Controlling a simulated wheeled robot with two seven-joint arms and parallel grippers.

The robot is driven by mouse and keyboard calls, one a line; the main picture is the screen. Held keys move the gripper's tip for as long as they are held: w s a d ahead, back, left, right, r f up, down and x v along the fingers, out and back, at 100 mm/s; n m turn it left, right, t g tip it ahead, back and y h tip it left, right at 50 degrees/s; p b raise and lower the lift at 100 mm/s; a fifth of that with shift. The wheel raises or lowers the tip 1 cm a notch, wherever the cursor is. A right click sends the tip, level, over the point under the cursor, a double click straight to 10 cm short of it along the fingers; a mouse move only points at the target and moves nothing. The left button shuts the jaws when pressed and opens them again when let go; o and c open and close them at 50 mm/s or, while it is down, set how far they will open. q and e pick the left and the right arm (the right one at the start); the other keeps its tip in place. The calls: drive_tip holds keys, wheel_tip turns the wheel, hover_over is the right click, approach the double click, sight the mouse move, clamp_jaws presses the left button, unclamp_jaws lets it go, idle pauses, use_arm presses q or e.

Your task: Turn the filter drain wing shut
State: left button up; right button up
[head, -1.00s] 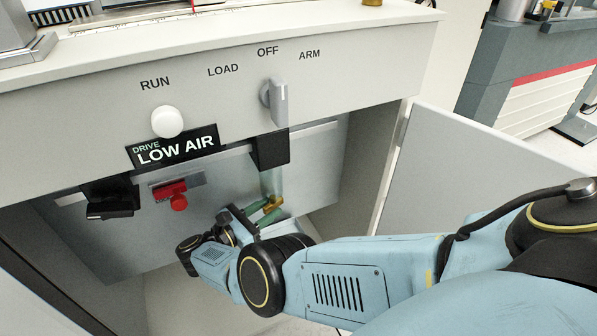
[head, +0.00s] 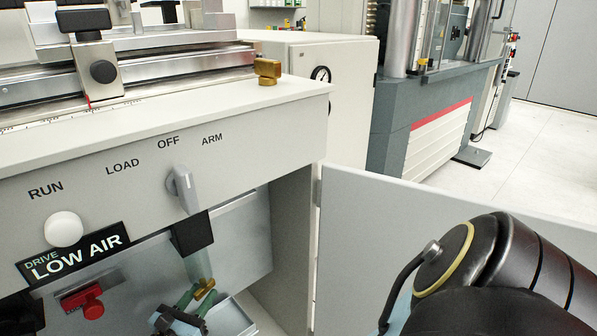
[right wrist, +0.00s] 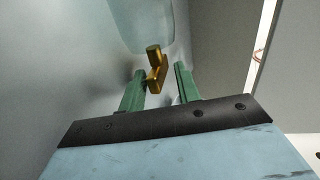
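The brass drain wing (head: 204,288) sits at the bottom of the filter bowl (head: 197,264), inside the open cabinet under the drive panel. In the right wrist view the wing (right wrist: 155,68) is a small gold piece below the translucent bowl (right wrist: 140,22). My right gripper (head: 196,300) is at the wing, its body partly cut off by the lower picture edge. In the right wrist view its green fingers (right wrist: 160,72) stand apart on either side of the wing's lower part, with a visible gap on the right. My left gripper is not in view.
The red valve knob (head: 92,308) is left of the filter. Above it are the LOW AIR display (head: 75,258), a white button (head: 63,229) and the grey selector knob (head: 182,188), which points near OFF. The open cabinet door (head: 400,240) stands to the right, behind my right arm.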

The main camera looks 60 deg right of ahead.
drive_tip(key=n+t+y, duration=0.2)
drive_tip(key=t, duration=0.1)
drive_tip(key=s+n+t+y, duration=0.1)
drive_tip(key=n+t+y, duration=0.1)
drive_tip(key=t, duration=0.1)
drive_tip(key=n+t+y, duration=0.2)
drive_tip(key=n+t, duration=0.1)
drive_tip(key=shift+s+d, duration=0.15)
drive_tip(key=shift+d, duration=0.25)
drive_tip(key=s+a+n+t+y+p, duration=0.3)
drive_tip(key=s+a+n+y+p, duration=0.2)
drive_tip(key=s+a+n+p, duration=0.4)
drive_tip(key=s+d+f+n+g+y+p, duration=0.3)
drive_tip(key=s+f+n+g+p, duration=0.2)
drive_tip(key=n, duration=1)
drive_tip(key=s+d+f+n+g+y+p, duration=0.3)
drive_tip(key=s+f+n+p, duration=0.4)
drive_tip(key=s+n, duration=0.5)
drive_tip(key=shift+s+d+f+n+g+y+p, duration=0.25)
drive_tip(key=shift+d+n+g+y+p, duration=0.35)
drive_tip(key=shift+n+g, duration=0.8)
drive_tip(key=shift+d, duration=0.15)
